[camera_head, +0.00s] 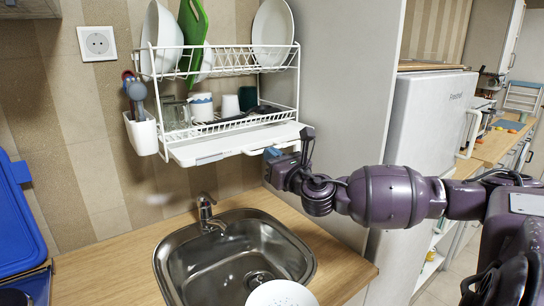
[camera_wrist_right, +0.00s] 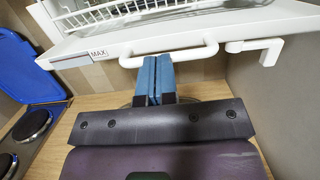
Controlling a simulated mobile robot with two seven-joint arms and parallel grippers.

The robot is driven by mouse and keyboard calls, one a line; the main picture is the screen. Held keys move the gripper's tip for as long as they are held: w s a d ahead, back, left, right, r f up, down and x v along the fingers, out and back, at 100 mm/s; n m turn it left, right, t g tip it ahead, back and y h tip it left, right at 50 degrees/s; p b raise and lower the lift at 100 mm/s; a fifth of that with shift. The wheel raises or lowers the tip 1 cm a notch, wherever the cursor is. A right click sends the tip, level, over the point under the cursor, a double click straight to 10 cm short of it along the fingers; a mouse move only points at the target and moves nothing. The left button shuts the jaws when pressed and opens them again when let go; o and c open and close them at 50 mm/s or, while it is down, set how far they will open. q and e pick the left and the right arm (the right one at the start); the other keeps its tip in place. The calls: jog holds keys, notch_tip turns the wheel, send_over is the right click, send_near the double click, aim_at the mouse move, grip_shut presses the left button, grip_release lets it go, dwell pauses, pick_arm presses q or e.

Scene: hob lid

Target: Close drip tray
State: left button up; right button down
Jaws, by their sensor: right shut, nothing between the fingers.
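The white drip tray (camera_head: 215,149) sits under the wall-mounted dish rack (camera_head: 228,68) and sticks out in front of it. In the right wrist view, the tray's front face (camera_wrist_right: 72,61) carries a "MAX" label and a white bar handle (camera_wrist_right: 185,45). My right gripper (camera_head: 271,153) is at the front right of the tray. Its blue fingers (camera_wrist_right: 152,65) are shut and empty, with their tips at the handle's bar; I cannot tell whether they touch it. My left gripper is not in view.
The rack holds plates, a green board (camera_head: 193,38) and cups. A cutlery holder (camera_head: 141,133) hangs at its left. Below are a steel sink (camera_head: 190,262) with a tap (camera_head: 207,212) and a wooden counter (camera_head: 105,262). A fridge (camera_head: 430,120) stands at the right.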

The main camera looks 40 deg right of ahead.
aim_at(258, 148)
dwell(0.3)
jog(key=x, duration=0.3)
jog(key=f+x, duration=0.1)
jog(key=x, duration=0.5)
jog(key=shift+w+f, duration=0.35)
jog(key=shift+d+r, duration=0.1)
jog(key=shift+r, duration=0.05)
jog(key=shift+r, duration=0.15)
jog(key=shift+d+b, duration=0.1)
jog(key=shift+b, duration=0.2)
